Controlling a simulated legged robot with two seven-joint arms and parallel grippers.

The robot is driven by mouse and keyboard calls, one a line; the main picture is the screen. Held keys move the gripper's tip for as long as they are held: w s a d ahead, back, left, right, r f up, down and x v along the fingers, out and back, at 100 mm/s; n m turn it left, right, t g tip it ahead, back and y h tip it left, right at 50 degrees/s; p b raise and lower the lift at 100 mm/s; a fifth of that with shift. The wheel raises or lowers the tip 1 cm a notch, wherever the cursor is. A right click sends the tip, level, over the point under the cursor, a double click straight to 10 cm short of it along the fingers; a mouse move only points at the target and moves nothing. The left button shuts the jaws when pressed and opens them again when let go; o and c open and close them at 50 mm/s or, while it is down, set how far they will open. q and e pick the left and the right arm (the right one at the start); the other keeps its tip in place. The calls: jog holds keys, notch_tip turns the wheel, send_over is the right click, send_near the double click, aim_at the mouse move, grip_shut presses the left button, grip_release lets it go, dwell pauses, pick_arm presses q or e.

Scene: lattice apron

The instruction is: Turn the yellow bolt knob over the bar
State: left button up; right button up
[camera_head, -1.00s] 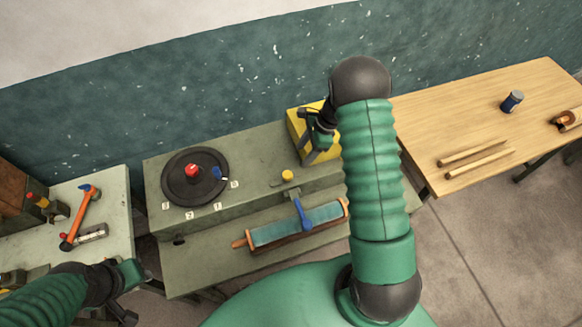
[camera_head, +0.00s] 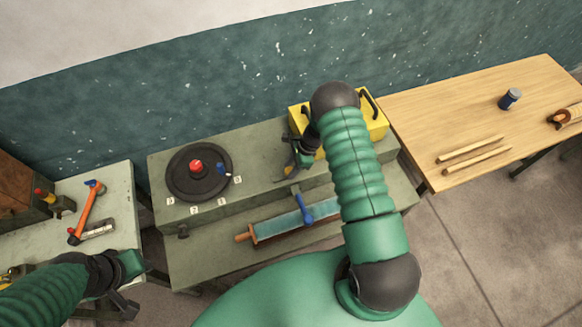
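The yellow bolt knob is hidden now behind my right gripper (camera_head: 297,160), on the top of the green-grey bench (camera_head: 245,150). The bar cannot be made out clearly; a small piece of metal (camera_head: 281,179) shows just below and left of the gripper. My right gripper points down close over the knob's place, and whether its fingers touch the knob cannot be seen. Its opening cannot be told. My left gripper (camera_head: 129,284) is low at the left, away from the bench top and apparently empty; its opening is unclear.
A black dial with a red knob (camera_head: 196,166) is on the bench at left. A yellow box (camera_head: 376,128) stands behind my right arm. Side tables stand left and right (camera_head: 450,110).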

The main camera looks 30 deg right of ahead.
jog(key=shift+a, duration=0.1)
jog(key=c, duration=0.5)
grip_shut()
jog(key=shift+d, duration=0.2)
